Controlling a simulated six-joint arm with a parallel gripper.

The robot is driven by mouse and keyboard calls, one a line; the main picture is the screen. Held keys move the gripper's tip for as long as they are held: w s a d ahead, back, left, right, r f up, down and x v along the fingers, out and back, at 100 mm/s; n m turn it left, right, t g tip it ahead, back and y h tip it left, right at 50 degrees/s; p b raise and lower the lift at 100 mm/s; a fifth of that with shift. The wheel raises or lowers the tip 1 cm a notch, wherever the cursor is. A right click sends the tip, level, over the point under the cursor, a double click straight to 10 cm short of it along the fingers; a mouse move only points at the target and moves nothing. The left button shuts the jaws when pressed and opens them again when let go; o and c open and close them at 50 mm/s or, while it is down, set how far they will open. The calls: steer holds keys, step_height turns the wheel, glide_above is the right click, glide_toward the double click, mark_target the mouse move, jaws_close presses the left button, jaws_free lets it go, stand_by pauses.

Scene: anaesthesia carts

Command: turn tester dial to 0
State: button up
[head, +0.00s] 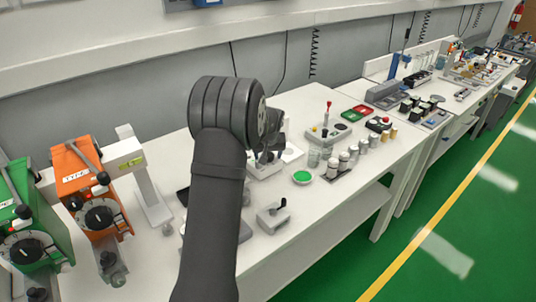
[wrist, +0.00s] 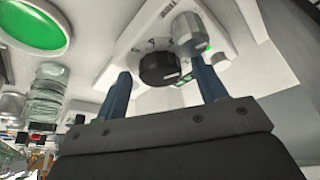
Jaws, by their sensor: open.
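The tester is a white box (wrist: 225,18) in the upper middle of the wrist view, with a black dial (wrist: 158,68) and printed marks beside it. A grey metal knob (wrist: 187,30) is on the same face. My gripper (wrist: 160,66) is open, with one blue finger on each side of the black dial; contact cannot be told. The dial's exact setting is too small to read. In the head view my gripper (head: 268,153) is over the white box (head: 264,169), which is partly hidden by my arm.
A green round dish (head: 302,177) and several jars (head: 343,160) stand to the right of the tester. A box with a red-topped lever (head: 328,131) stands behind them. A grey block with a lever (head: 273,217) is in front. Orange (head: 88,185) and green (head: 28,215) vaporizers stand left.

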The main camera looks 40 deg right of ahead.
steer(key=c, duration=1)
steer(key=shift+w+a+m+g+h, duration=0.1)
steer(key=shift+m+g+h, duration=0.2)
steer(key=shift+m, duration=0.8)
steer(key=shift+w+a+m+g+h, duration=0.15)
steer(key=shift+m+g, duration=0.25)
steer(key=shift+m, duration=0.7)
steer(key=shift+s+d, duration=0.1)
steer(key=o, duration=1)
